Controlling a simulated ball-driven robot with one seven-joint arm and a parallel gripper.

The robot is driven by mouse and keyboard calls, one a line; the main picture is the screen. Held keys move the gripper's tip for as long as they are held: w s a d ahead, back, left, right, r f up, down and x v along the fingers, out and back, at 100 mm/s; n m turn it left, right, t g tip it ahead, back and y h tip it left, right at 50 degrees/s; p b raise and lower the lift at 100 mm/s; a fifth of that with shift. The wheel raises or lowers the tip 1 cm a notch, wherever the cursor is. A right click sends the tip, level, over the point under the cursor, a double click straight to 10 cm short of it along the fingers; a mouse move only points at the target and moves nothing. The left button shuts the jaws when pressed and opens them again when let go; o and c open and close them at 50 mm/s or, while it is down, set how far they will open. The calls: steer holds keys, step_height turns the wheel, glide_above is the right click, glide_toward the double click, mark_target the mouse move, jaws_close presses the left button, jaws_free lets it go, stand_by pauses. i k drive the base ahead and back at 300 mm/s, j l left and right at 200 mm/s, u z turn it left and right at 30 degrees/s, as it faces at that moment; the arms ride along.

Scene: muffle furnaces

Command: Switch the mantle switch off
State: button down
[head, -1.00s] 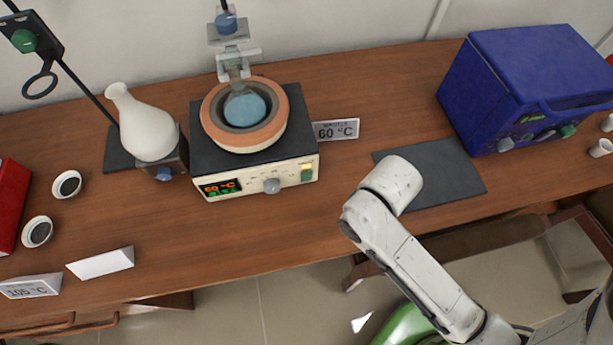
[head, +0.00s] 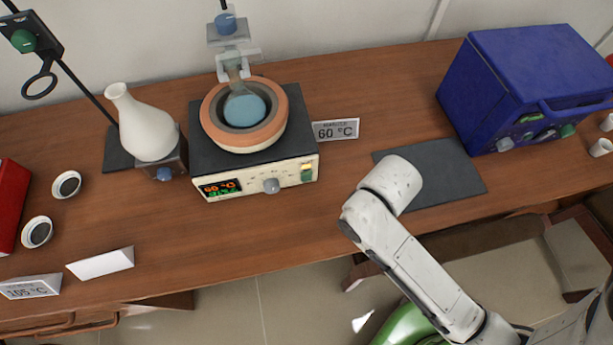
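The heating mantle (head: 205,150) stands on the wooden bench, left of centre, with a round flask of blue liquid (head: 245,108) in its orange-rimmed bowl. Its cream front panel carries a lit display (head: 220,187) reading 60 °C, a grey knob (head: 271,186) in the middle, and a green switch (head: 307,175) with a yellow lit part above it at the right end. Whether the green part is a rocker or a button is too small to tell. My white arm reaches in from the lower right and ends right of the mantle. My gripper's fingers do not show.
A sign (head: 337,130) reading 60 °C stands right of the mantle. A dark mat (head: 450,175) lies right of my arm, before a blue furnace (head: 520,85). A white flask (head: 145,130) stands left of the mantle. The bench before the mantle is clear.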

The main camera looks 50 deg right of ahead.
mark_target(306, 175)
steer(key=k+l+u, duration=0.1)
steer(key=u, duration=0.25)
steer(key=k+u, duration=0.55)
steer(key=u, duration=0.2)
